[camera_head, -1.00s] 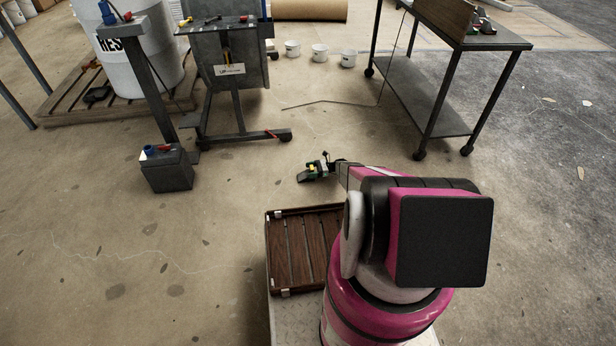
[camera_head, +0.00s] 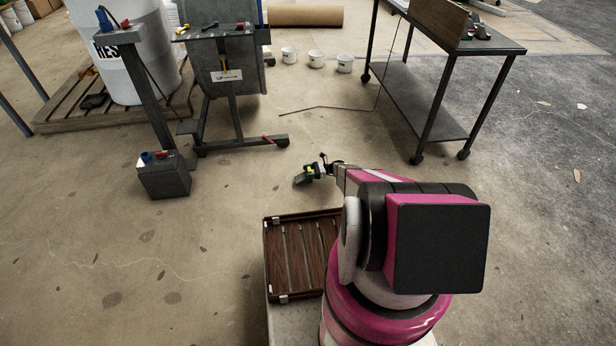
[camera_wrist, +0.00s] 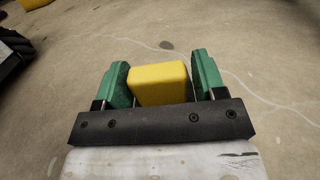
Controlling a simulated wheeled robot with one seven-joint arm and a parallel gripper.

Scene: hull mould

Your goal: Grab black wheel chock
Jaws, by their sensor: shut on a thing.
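My gripper (camera_head: 315,171) is out past the wooden slatted tray, low over the floor in the head view. In the wrist view its two green fingers (camera_wrist: 160,84) are shut on a yellow block-shaped part (camera_wrist: 160,83). In the head view a small dark wedge, the black wheel chock (camera_head: 301,180), shows at the fingertips. The yellow part seems to belong to it. Its dark body is hidden in the wrist view. I cannot tell whether it touches the floor.
The wooden slatted tray (camera_head: 302,254) is beside my arm. A dark box (camera_head: 164,180) stands on the floor to the left. A wheeled stand (camera_head: 233,120) and a wheeled table (camera_head: 428,104) are behind. A black thing (camera_head: 94,101) lies on the pallet (camera_head: 60,116). Floor between is mostly clear.

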